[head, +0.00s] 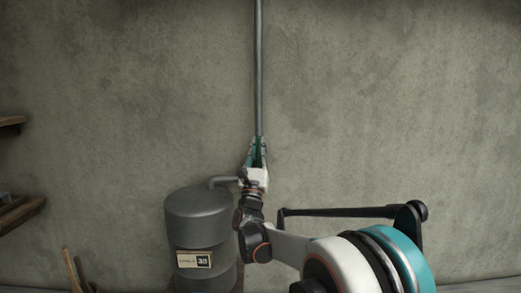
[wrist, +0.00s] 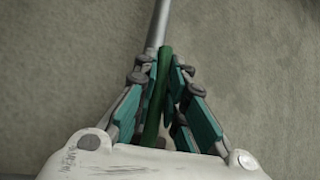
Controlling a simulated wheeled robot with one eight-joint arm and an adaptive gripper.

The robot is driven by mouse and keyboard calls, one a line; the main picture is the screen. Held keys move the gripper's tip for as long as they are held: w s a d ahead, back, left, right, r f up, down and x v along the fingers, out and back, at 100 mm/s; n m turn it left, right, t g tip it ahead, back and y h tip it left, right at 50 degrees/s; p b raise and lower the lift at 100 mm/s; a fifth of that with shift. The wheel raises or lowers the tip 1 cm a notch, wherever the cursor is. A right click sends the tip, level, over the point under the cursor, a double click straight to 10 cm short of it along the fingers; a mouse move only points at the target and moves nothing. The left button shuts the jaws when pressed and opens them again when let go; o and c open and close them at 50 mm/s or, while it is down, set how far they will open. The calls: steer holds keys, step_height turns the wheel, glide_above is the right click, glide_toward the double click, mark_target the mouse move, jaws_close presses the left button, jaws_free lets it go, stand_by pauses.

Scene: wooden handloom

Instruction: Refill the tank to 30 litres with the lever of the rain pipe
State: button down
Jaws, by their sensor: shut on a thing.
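The grey metal tank (head: 198,225) stands against the wall left of my arm. A pale label with a dark number panel (head: 203,260) on its front appears to read 30. The rain pipe (head: 259,70) runs straight down the wall, and a short spout (head: 222,180) bends into the tank's top. My gripper (head: 257,148) is raised at the pipe's lower part and hides the pipe behind it. In the wrist view, my gripper (wrist: 162,68) is shut on the green lever (wrist: 154,105), which stands nearly upright between the fingers. The rain pipe (wrist: 158,22) shows just beyond it.
Wooden shelves (head: 20,212) stick out at the left edge. Several wooden sticks (head: 74,270) stand at the lower left, near the tank. The wall right of the pipe is bare.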

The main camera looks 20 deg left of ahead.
steer(key=c, duration=1.6)
jaws_free()
steer(key=shift+a+f, duration=0.1)
steer(key=shift+a, duration=0.05)
steer(key=shift+c, duration=0.2)
steer(key=v, duration=1.2)
